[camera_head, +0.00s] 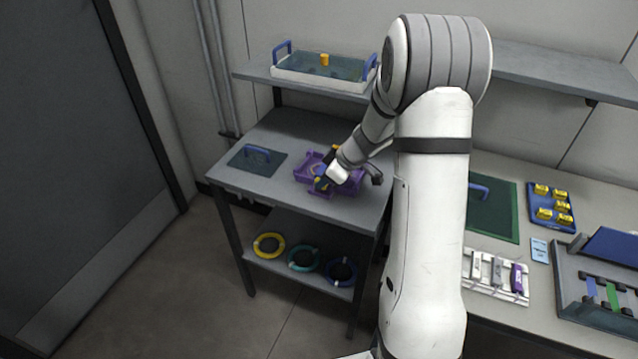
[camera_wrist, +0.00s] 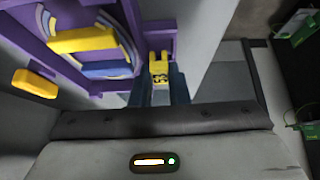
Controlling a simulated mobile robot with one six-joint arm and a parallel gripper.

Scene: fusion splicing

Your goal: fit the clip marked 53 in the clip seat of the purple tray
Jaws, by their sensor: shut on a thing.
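The purple tray (camera_head: 302,172) lies on the small grey table, partly hidden by my gripper and wrist. In the wrist view its purple frame (camera_wrist: 134,18) fills the upper left, with a pale coil and yellow and blue pieces in it. My gripper (camera_wrist: 160,92) is shut on a small yellow clip (camera_wrist: 159,70) with dark marks that look like 53. The clip is held beside the tray's edge, close to a purple part there. I cannot tell whether it touches.
A dark cover with a blue handle (camera_head: 257,156) lies left of the tray. Coils (camera_head: 303,258) sit on the lower shelf. A handled bin (camera_head: 320,73) stands on the upper shelf. A blue tray of yellow clips (camera_head: 566,220) and a green mat (camera_head: 500,222) lie on the right bench.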

